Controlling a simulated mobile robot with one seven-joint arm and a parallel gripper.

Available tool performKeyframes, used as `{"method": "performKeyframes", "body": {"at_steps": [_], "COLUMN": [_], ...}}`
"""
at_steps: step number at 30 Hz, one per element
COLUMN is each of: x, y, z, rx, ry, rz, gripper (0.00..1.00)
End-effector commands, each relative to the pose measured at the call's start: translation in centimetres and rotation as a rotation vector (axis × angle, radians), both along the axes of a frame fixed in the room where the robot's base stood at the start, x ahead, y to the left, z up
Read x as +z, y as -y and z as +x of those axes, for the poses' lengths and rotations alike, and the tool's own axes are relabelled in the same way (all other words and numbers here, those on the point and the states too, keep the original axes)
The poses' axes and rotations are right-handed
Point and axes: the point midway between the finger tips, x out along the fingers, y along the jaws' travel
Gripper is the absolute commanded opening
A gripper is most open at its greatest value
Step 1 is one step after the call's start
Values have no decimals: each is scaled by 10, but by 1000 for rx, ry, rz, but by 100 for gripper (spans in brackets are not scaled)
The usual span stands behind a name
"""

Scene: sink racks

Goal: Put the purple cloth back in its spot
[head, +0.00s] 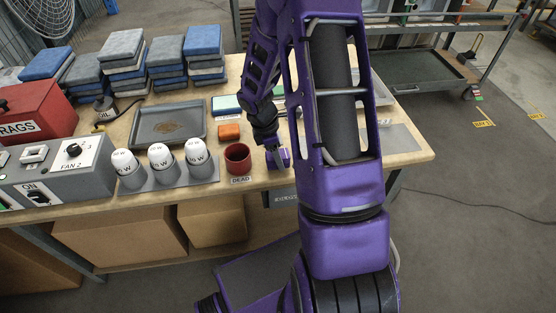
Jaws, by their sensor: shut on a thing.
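My gripper (278,159) hangs low over the front part of the workbench, just right of the dark red cup (238,158). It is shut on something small. Purple shows at its tips, but it is too small to tell the cloth from my own purple fingers. I take the held thing to be the purple cloth. No other purple cloth shows on the bench. My large purple arm hides part of the bench to the right of the gripper.
The workbench (405,163) holds a metal tray (170,126), an orange block (229,132), several white-topped cups (161,157), a grey fan box (70,165) and a red rags box (35,112). Stacks of blue and grey cloths (205,40) stand behind. A grey cart (425,68) stands at right.

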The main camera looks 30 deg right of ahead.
Motion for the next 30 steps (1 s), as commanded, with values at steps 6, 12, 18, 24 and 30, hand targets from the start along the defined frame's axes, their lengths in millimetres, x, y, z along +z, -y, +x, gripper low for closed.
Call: {"method": "performKeyframes", "body": {"at_steps": [6,12,18,24,30], "x": [-13,-16,-16,-16,-9], "y": [0,0,0,0,0], "z": [0,0,0,0,0], "rx": [0,0,0,0,-1], "ry": [1,0,0,0,1], "rz": [0,0,0,0,0], "gripper": [0,0,83,86,86]}}
